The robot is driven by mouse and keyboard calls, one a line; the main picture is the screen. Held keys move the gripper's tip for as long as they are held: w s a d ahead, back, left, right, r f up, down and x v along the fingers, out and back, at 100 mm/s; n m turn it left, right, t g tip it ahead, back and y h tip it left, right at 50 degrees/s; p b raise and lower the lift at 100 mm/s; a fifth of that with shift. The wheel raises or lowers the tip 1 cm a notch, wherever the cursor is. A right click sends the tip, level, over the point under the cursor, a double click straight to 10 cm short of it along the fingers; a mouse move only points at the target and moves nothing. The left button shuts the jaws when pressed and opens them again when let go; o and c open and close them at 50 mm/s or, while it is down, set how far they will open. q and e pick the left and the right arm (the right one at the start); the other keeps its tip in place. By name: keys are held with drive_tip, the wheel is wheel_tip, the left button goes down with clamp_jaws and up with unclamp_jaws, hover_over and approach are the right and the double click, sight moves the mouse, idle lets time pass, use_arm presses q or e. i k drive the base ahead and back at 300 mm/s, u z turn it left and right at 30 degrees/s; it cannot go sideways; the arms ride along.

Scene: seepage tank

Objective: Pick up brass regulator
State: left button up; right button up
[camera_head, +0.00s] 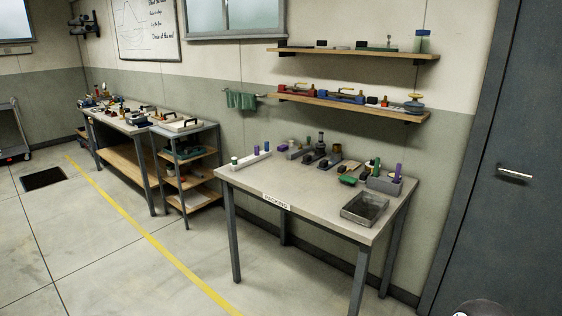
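I cannot pick out the brass regulator for certain at this distance. Small brass or orange pieces also show among the clutter on the far left workbench (128,130), too small to name. Neither of my grippers shows in the view. A dark rounded part at the bottom right edge may be mine, but I cannot tell which part.
The packing table (250,185) stands ahead with bottles, brushes and a grey metal tray (365,209). An upper shelf (355,53) hangs above the lower shelf (350,105). A grey door (500,200) is at right. Open floor with a yellow line (150,237) lies at left.

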sight(363, 177)
drive_tip(key=i, duration=0.9)
drive_tip(key=z, duration=0.15)
